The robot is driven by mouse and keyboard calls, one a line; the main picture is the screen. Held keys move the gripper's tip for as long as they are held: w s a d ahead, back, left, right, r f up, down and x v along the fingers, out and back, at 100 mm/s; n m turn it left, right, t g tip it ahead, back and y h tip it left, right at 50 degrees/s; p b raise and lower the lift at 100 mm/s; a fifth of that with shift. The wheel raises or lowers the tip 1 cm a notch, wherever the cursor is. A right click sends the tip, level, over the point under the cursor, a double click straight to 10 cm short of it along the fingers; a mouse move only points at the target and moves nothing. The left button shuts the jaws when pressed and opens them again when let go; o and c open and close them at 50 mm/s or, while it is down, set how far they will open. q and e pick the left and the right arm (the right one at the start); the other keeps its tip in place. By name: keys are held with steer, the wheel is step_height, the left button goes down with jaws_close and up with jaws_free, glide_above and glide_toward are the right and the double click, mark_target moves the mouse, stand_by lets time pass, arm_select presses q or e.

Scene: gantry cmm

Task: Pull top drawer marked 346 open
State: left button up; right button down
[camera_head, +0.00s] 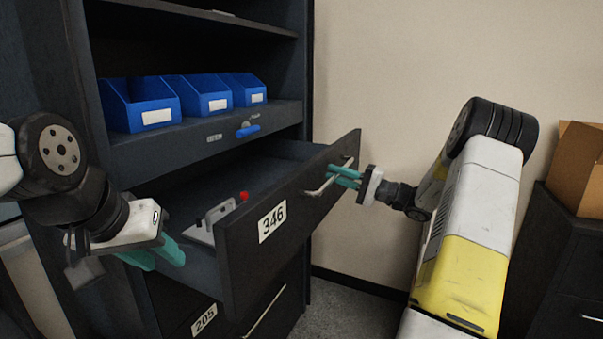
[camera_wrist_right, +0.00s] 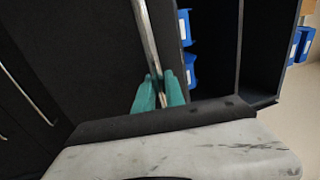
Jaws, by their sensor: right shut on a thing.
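The top drawer (camera_head: 236,264) with the white 346 label (camera_head: 272,221) stands pulled out from the dark cabinet. A metal bar handle (camera_head: 317,190) is on its front. My right gripper (camera_head: 345,177) is shut on this handle near its right end. The right wrist view shows the teal fingers (camera_wrist_right: 158,92) on both sides of the handle bar (camera_wrist_right: 146,35). Inside the drawer lie a grey metal piece (camera_head: 208,224) and a small red knob (camera_head: 244,196). My left gripper (camera_head: 160,257) is at the drawer's left side, with teal fingers pointing down; its gap is unclear.
A lower drawer marked 205 (camera_head: 204,319) is below. A cardboard box (camera_head: 579,168) sits on a dark cabinet (camera_head: 570,245) at right.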

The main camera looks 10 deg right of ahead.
steer(key=r+v, duration=0.1)
steer(key=v, duration=0.5)
steer(key=shift+s+d, duration=0.35)
steer(key=shift+d, duration=0.05)
steer(key=c, duration=1.4)
jaws_free()
steer(key=shift+c, duration=0.2)
steer(key=v, duration=0.7)
steer(key=shift+s+d, duration=0.15)
steer(key=shift+d, duration=0.15)
